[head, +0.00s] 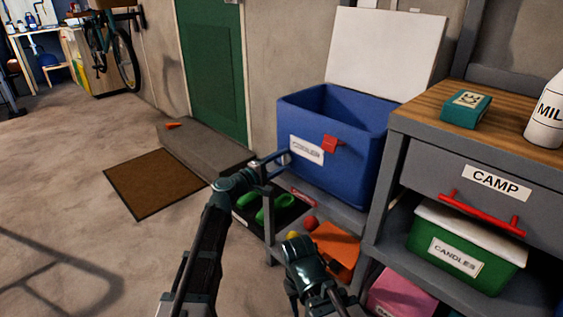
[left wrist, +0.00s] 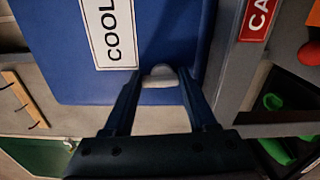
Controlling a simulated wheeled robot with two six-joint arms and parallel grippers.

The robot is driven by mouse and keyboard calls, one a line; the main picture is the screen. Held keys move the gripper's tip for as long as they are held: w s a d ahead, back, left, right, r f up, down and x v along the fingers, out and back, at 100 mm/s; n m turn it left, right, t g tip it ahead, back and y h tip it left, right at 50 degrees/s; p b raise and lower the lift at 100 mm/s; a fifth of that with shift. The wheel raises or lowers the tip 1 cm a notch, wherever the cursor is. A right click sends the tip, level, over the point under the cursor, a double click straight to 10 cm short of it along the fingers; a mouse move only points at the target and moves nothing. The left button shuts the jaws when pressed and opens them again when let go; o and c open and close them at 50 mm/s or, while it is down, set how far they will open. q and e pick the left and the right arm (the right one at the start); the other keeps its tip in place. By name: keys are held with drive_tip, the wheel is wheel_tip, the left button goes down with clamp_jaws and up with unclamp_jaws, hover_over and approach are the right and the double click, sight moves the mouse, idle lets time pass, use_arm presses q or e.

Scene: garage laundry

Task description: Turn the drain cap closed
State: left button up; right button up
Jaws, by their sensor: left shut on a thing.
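The blue cooler (head: 336,150) stands on a grey shelf with its white lid (head: 385,52) open. Its label and a red latch (head: 332,144) face me. In the left wrist view, the pale drain cap (left wrist: 160,76) sits low on the blue cooler wall (left wrist: 165,30), beside the label. My left gripper (head: 281,161) is at the cooler's lower left side, with its fingers (left wrist: 160,84) shut on the cap. In the head view the cap is too hidden to make out. My right arm (head: 306,264) shows at bottom centre; its fingers do not show.
A grey workbench (head: 445,152) with a CAMP drawer stands right of the cooler. Below are a green candles box (head: 466,248), orange item (head: 337,250) and green shoes (head: 275,208). A brown mat (head: 155,183) lies by the door step. The floor at left is open.

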use_arm(q)
drive_tip(key=shift+s+m, duration=0.1)
drive_tip(key=shift+m, duration=0.5)
drive_tip(key=o, duration=1.4)
drive_tip(key=shift+c, duration=0.2)
drive_tip(key=v, duration=1.3)
drive_tip(key=shift+s+a, duration=0.25)
drive_tip(key=shift+a, duration=0.05)
drive_tip(key=shift+d, duration=0.1)
